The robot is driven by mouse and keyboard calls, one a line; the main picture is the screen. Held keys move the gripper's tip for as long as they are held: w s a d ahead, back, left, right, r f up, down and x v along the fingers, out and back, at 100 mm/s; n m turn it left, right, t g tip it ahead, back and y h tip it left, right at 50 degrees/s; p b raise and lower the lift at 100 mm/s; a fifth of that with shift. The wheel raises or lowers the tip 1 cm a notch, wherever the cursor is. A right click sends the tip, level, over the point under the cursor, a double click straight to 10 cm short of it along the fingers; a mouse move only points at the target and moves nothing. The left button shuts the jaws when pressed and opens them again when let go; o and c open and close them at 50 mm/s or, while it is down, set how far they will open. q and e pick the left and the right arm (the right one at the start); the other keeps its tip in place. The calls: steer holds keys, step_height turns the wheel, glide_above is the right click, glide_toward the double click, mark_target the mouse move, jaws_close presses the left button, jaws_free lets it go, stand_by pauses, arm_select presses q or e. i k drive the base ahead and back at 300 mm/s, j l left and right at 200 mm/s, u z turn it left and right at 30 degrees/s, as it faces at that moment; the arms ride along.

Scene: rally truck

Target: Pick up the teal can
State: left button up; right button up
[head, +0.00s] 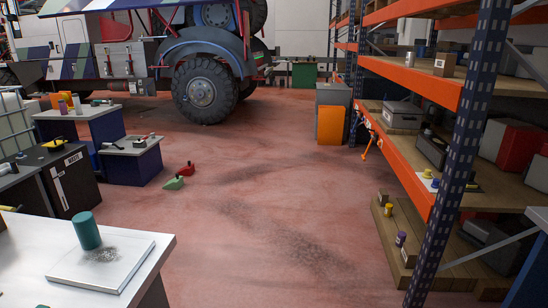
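The teal can (86,231) stands upright near the back left corner of a pale square board (103,266), which lies on a light-topped table (45,240) at the lower left. A dark smudge marks the board beside the can. Nothing touches the can from the sides that show. Neither of my grippers shows in the head view.
Metal shelving with orange beams (405,170) and a dark blue post (470,150) lines the right. Low dark cabinets (130,163) stand on the left, with red and green items (174,183) on the floor beside them. A truck (200,80) stands behind. The middle floor is clear.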

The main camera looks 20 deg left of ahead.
mark_target(84, 224)
steer(key=i+u, duration=0.3)
steer(key=u, duration=0.15)
steer(key=i+l+u, duration=0.1)
steer(key=i+u, duration=0.2)
steer(key=u, duration=0.15)
steer(key=i+l+u, duration=0.15)
steer(key=u, duration=0.3)
steer(key=i+l+u, duration=0.35)
steer(key=u, duration=0.15)
steer(key=i+l+u, duration=0.15)
steer(key=l+u, duration=0.3)
steer(key=j, duration=0.1)
